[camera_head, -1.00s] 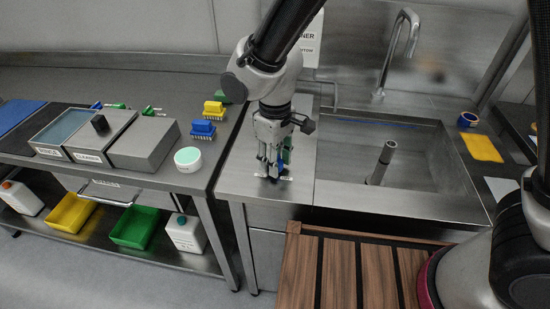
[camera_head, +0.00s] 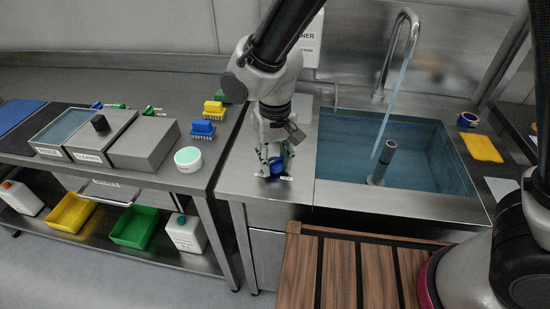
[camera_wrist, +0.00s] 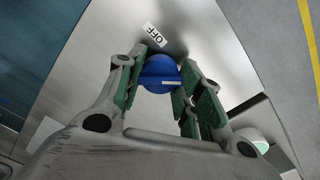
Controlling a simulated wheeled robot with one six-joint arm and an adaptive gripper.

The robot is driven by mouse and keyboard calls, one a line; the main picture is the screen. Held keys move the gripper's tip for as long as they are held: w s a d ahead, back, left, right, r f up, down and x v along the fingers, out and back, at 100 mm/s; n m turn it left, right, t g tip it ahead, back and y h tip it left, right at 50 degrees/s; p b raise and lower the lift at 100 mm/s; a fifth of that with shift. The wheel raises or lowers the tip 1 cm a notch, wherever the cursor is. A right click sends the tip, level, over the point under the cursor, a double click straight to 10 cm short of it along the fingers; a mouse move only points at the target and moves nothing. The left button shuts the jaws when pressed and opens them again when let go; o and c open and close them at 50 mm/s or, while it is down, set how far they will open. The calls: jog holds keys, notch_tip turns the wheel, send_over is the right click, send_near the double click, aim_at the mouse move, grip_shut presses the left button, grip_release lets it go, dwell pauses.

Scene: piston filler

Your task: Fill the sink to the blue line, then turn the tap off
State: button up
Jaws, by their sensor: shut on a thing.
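The steel sink (camera_head: 460,208) holds blue-tinted water (camera_head: 425,165). A stream runs from the curved tap (camera_head: 412,25) into it. The dark blue line (camera_head: 375,121) shows along the back wall, with the water surface close to it; the exact gap is hard to tell. The blue tap knob (camera_wrist: 158,68) sits on the counter left of the sink, its white mark pointing right, away from the OFF label (camera_wrist: 154,34). My gripper (camera_head: 275,163) points down and is shut on the knob, one green-padded finger on each side. The knob also shows partly in the head view (camera_head: 277,168).
A grey standpipe (camera_head: 383,162) rises from the sink. Brushes (camera_head: 203,130), a round tub (camera_head: 188,159) and grey bins (camera_head: 143,145) stand on the left bench. A slatted wooden surface (camera_head: 340,270) is in front.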

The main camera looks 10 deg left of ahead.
aim_at(275, 162)
dwell(0.4)
jog(key=o, duration=1)
jog(key=shift+o, duration=0.2)
notch_tip(275, 162, up, 12)
